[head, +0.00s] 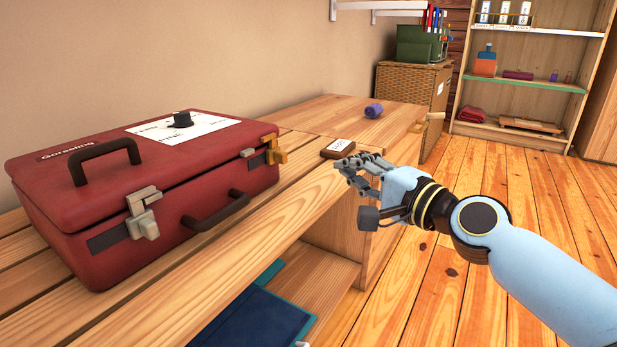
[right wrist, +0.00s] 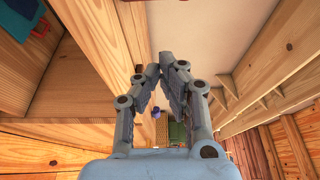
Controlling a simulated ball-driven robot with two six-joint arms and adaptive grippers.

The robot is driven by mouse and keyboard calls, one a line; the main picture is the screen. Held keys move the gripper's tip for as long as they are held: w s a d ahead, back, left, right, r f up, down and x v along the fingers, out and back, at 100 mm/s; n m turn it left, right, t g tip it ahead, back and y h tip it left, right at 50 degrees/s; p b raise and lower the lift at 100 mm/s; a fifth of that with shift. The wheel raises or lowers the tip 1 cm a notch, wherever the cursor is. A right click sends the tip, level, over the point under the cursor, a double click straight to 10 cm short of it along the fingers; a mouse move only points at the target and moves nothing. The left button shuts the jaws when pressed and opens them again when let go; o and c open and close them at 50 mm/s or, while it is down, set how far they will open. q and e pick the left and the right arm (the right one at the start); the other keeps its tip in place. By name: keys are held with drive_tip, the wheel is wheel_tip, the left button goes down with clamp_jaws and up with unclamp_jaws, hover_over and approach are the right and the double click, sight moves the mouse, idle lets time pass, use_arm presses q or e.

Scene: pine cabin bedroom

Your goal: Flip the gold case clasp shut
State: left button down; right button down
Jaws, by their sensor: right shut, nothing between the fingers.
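The red case (head: 150,170) lies closed on the wooden bench. Its gold clasp (head: 277,152) is at the right end of the front side, by the corner. The gold part juts out from the case; I cannot tell its exact angle. A silver clasp (head: 142,212) is nearer, on the same side. My right gripper (head: 345,165) is over the bench's front edge, right of the gold clasp and apart from it. In the right wrist view its fingers (right wrist: 163,68) come together with nothing between them. The case is not seen there. My left gripper is out of view.
A small dark box with a white label (head: 338,148) lies on the bench close behind my right gripper. A purple roll (head: 373,110) lies farther back. A black knob (head: 181,119) is on the case lid. Dark blue folders (head: 255,318) lie on the lower shelf.

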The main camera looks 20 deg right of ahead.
sight(276, 151)
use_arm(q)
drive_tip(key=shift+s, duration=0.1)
use_arm(e)
drive_tip(key=shift+w, duration=0.15)
